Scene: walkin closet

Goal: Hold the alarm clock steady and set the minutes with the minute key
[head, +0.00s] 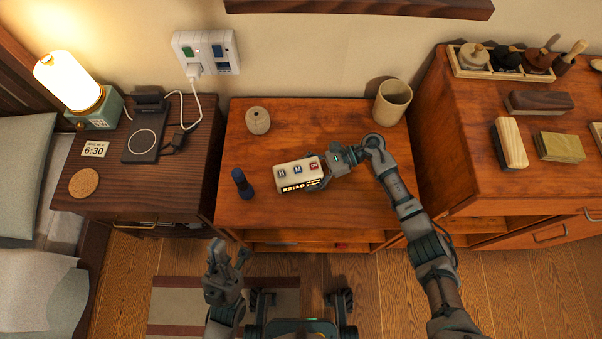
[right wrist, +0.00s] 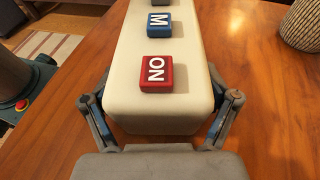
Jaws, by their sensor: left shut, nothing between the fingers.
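The cream alarm clock (head: 288,177) lies on the middle wooden cabinet, its lit display facing the front edge; I cannot read the digits surely. On top are an H key (head: 282,173), the blue minute key marked M (head: 298,169) and a red ON key (head: 314,165). In the right wrist view the M key (right wrist: 159,25) and ON key (right wrist: 157,74) show clearly. My right gripper (head: 322,174) has its fingers on both sides of the clock's right end, shut on it. My left gripper (head: 240,252) is shut and empty, in front of the cabinet, apart from the clock.
A small beige vase (head: 258,120) and a ribbed cup (head: 392,102) stand farther back. The cabinet top (head: 240,216) is clear in front. A nightstand (head: 190,165) is at left.

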